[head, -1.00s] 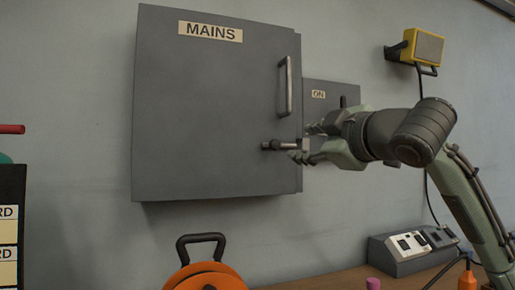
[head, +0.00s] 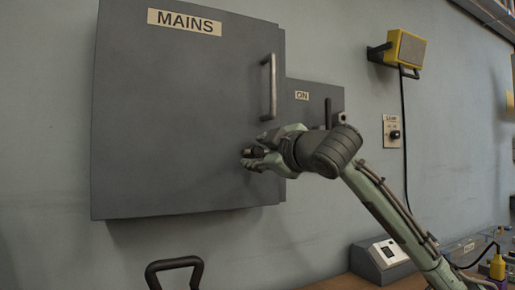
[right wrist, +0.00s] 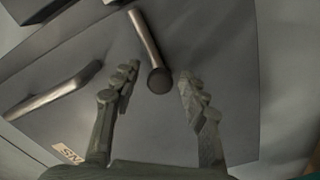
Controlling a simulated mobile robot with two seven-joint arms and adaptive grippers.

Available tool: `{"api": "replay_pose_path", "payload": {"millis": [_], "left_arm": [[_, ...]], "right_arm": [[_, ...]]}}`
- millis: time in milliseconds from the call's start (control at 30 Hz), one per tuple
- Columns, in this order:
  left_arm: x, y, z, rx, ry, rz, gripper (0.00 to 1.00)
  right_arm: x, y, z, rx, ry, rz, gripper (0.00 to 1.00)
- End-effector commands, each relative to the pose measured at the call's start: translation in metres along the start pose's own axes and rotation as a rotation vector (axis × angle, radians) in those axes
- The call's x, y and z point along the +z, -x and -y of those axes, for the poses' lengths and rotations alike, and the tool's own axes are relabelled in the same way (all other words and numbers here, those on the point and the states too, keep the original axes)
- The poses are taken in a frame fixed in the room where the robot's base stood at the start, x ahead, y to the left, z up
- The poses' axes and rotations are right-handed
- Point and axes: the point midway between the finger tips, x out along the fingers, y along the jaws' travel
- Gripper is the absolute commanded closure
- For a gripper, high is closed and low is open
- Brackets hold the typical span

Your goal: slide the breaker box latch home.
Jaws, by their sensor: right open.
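The breaker box (head: 180,110) is a large grey wall cabinet marked MAINS, with its door closed. Its latch (head: 248,153) is a short dark bar low on the door's right side, partly hidden by my right gripper. My right gripper (head: 257,151) is open at the latch, its fingers reaching in from the right. In the right wrist view the latch (right wrist: 146,38) is a metal rod with a round end. The rod's end lies between the open fingertips (right wrist: 159,78), with gaps visible on both sides. My left gripper is out of view.
A bar handle (head: 270,87) stands above the latch. Right of the box is a grey panel (head: 308,112) marked ON, with a lever. A yellow lamp (head: 405,48) hangs on the wall. A black handle (head: 174,268) rises below the box.

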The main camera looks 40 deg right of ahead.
Motion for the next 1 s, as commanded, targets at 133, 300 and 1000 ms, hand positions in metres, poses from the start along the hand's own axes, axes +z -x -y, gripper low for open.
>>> {"api": "replay_pose_path", "payload": {"millis": [133, 300, 1000], "left_arm": [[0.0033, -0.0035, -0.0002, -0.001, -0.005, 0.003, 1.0], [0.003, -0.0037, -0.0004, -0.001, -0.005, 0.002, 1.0], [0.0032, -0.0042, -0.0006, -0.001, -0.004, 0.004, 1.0]], "right_arm": [[0.0002, -0.0035, 0.0001, 0.0, 0.0, 0.001, 0.56], [0.0002, -0.0035, 0.0002, 0.001, 0.0, 0.0, 0.56], [0.0007, -0.0033, -0.0005, 0.002, -0.001, 0.0, 1.0]]}}
